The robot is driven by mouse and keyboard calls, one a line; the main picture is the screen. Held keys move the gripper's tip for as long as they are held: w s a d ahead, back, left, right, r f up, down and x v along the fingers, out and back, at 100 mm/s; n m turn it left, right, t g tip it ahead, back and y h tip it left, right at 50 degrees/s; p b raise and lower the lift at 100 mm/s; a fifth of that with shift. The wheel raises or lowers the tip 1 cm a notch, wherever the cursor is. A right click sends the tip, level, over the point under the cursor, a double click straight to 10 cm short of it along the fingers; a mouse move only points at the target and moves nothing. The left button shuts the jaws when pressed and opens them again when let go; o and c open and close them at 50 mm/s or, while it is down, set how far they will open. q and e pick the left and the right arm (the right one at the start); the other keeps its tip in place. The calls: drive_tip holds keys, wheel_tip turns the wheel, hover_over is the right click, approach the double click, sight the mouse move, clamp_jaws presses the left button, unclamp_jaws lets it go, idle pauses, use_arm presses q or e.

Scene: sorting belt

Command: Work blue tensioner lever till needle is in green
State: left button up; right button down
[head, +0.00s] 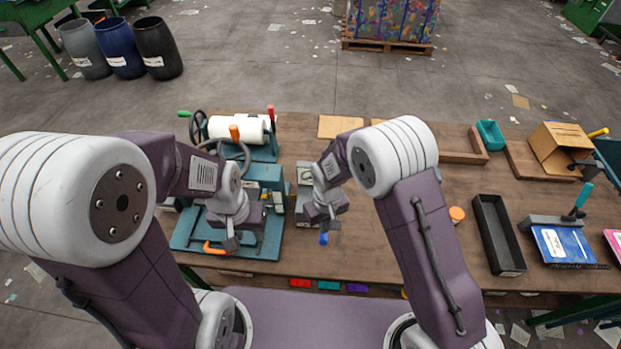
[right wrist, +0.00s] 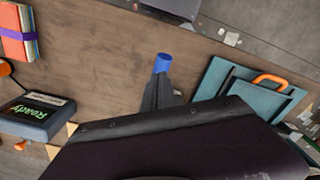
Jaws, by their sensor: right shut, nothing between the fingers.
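The blue lever end (head: 324,239) shows just below my right gripper (head: 325,224), at the front of a grey unit with a dial (head: 306,176). The dial is small and partly covered by my arm, so the needle and green band cannot be read. In the right wrist view the blue lever end (right wrist: 162,62) stands at the tips of my right gripper (right wrist: 160,82). The right fingers are shut with nothing between them; whether they touch the lever is unclear. My left gripper (head: 231,243) hangs over the teal machine base; its fingers are too small to judge.
An orange handle (head: 213,248) lies by my left gripper on the teal base (head: 190,238). A white roll (head: 237,129) is behind. A black tray (head: 497,235) and cardboard box (head: 560,148) stand right. The table centre (head: 380,245) is mostly clear.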

wheel_tip(320, 180, down, 9)
drive_tip(key=b, duration=0.6)
drive_tip(key=shift+b, duration=0.35)
idle(2.7)
idle(0.4)
wheel_tip(320, 180, up, 14)
drive_tip(key=p, duration=1.1)
drive_tip(key=shift+p, duration=0.35)
drive_tip(key=shift+f, duration=0.1)
